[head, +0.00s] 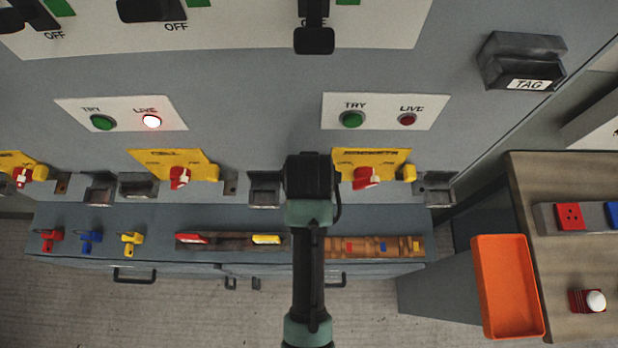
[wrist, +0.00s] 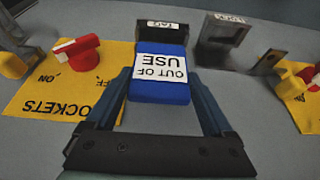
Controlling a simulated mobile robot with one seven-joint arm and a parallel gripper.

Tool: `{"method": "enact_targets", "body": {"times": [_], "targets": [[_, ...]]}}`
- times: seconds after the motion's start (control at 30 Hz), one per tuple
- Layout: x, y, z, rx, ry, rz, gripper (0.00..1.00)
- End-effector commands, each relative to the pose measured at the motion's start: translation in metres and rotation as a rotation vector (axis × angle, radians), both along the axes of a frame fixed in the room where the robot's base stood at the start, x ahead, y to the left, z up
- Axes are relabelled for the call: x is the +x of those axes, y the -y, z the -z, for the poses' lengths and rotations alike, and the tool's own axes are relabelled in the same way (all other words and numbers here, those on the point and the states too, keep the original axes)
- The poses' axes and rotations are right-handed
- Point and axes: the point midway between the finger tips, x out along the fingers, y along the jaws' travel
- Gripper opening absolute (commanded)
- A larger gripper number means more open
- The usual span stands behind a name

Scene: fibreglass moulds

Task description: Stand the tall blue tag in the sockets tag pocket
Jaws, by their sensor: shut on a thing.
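In the wrist view my gripper (wrist: 160,78) is shut on the tall blue tag (wrist: 160,91), which has a white "OUT OF USE" label. The tag's far end meets the dark pocket marked TAG (wrist: 167,33) in the picture; I cannot tell whether any of it is inside. This pocket is beside the yellow sockets plate (wrist: 50,103). In the head view my gripper (head: 310,178) is just left of the sockets plate (head: 385,157). It hides the tag and that pocket there.
Another pocket (head: 265,188) is just left of my gripper, with a metal bracket (head: 230,187) beyond it. The cell plate (head: 195,160) has a red knob. Below, a ledge (head: 155,215) carries padlocks and tag racks. An orange tray (head: 508,290) is at right.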

Motion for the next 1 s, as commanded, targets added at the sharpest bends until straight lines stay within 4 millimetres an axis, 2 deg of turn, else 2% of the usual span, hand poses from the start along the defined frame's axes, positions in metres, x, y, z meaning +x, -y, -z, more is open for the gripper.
{"method": "enact_targets", "body": {"times": [0.33,0.77,0.8,0.87,1.0], "targets": [[0.000,0.000,0.042,0.000,-0.001,0.000,0.34],[0.000,0.000,0.051,0.000,0.002,0.000,0.34],[0.000,0.000,0.050,0.000,0.002,0.000,0.90],[0.000,0.000,0.050,0.000,0.002,0.000,1.00],[0.000,0.000,0.050,0.000,0.002,0.000,1.00]]}}
